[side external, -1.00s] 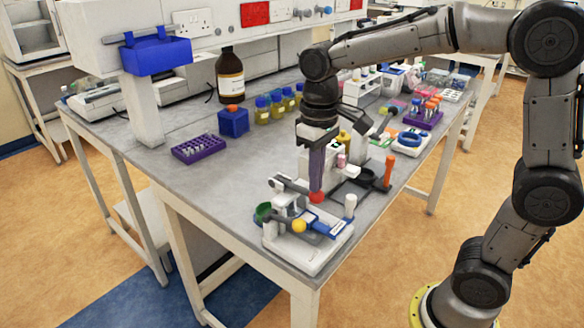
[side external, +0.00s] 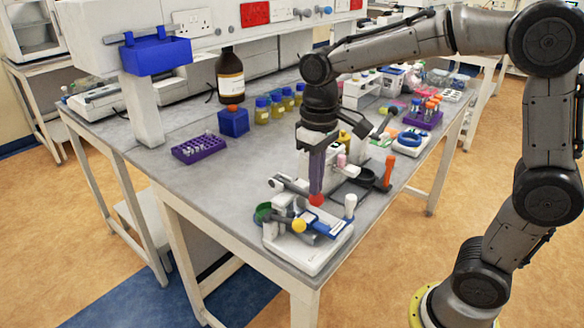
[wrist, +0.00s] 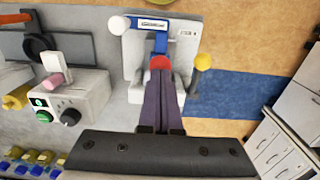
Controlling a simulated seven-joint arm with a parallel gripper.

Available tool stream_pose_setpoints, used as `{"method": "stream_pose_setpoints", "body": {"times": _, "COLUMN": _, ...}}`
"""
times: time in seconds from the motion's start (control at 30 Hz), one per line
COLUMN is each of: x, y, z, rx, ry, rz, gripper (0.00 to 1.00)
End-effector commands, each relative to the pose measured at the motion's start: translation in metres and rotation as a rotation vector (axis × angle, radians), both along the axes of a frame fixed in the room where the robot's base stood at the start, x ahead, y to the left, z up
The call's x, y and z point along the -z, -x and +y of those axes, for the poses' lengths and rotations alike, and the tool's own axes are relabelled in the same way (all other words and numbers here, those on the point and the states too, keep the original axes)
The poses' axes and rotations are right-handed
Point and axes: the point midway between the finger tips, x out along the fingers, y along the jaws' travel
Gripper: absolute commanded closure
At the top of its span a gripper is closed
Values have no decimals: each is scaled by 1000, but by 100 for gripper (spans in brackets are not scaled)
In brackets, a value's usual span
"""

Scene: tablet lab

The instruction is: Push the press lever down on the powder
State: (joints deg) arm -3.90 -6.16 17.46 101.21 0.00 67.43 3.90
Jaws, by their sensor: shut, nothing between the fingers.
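The tablet press (side external: 312,262) stands on a white base at the near corner of the bench. A red knob (side external: 316,199) sits at the tips of my gripper (side external: 316,190), whose purple fingers are shut and point down. In the wrist view the red knob (wrist: 160,62) lies right at the fingertips (wrist: 161,72); contact is likely but I cannot be certain. The powder is not visible.
A white device with knobs (wrist: 72,97) stands beside the press. A black holder with an orange-handled tool (side external: 389,170) is behind it to the right. A purple tube rack (side external: 199,148) and a blue box (side external: 233,122) stand farther left. The bench left of the press is clear.

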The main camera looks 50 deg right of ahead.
Motion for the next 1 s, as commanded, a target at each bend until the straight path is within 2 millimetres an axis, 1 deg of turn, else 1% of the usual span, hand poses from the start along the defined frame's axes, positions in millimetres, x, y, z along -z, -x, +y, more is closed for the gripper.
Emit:
{"method": "stream_pose_setpoints", "body": {"times": 0.53, "x": 2, "y": 0, "z": 0, "rx": 0, "ry": 1, "rz": 5, "gripper": 100}}
{"method": "stream_pose_setpoints", "body": {"times": 1.0, "x": -23, "y": -3, "z": 0, "rx": 0, "ry": 0, "rz": 1, "gripper": 100}}
